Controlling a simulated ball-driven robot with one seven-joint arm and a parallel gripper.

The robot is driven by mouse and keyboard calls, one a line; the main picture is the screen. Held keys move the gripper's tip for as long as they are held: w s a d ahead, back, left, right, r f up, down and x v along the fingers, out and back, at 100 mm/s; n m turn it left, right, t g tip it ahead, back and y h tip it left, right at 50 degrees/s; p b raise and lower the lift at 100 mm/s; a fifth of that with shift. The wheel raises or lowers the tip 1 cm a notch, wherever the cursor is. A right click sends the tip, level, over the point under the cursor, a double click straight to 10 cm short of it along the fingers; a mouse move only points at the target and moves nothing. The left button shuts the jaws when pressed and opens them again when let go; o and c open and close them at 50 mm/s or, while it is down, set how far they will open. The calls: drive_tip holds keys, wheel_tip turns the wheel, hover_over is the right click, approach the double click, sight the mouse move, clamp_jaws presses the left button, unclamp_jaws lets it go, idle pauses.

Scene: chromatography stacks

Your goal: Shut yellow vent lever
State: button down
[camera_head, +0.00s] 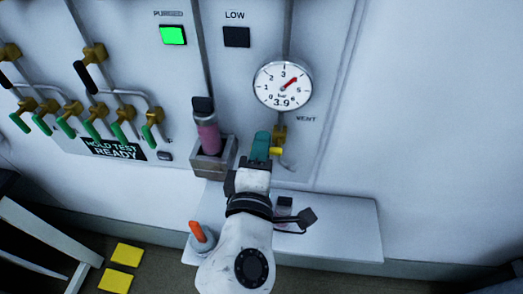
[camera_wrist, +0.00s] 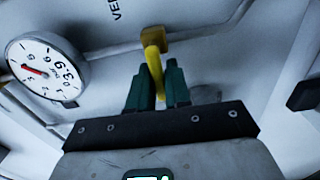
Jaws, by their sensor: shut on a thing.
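The yellow vent lever (camera_wrist: 153,62) hangs from a brass valve (camera_wrist: 166,35) on a pipe, near the VENT label, in the wrist view. My gripper (camera_wrist: 160,82) has its two green fingers on either side of the lever and is shut on it. In the head view my gripper (camera_head: 262,148) reaches the wall panel below the gauge. A bit of the yellow lever (camera_head: 275,151) shows there to the right of the fingers, under the brass valve (camera_head: 279,133).
A round gauge (camera_head: 283,86) reads 3.9 bar above the valve. A pink cylinder (camera_head: 209,138) sits in a holder left of my gripper. Green-handled valves (camera_head: 65,126) line the left. A shelf (camera_head: 340,225) below holds an orange-topped item (camera_head: 201,237). The wall at right is bare.

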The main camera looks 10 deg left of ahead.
drive_tip(key=c, duration=1.2)
unclamp_jaws()
drive_tip(key=shift+o, duration=0.2)
drive_tip(key=s+b, duration=0.1)
drive_tip(key=s, duration=0.9)
drive_tip(key=shift+s+a, duration=0.15)
drive_tip(key=shift+s, duration=0.25)
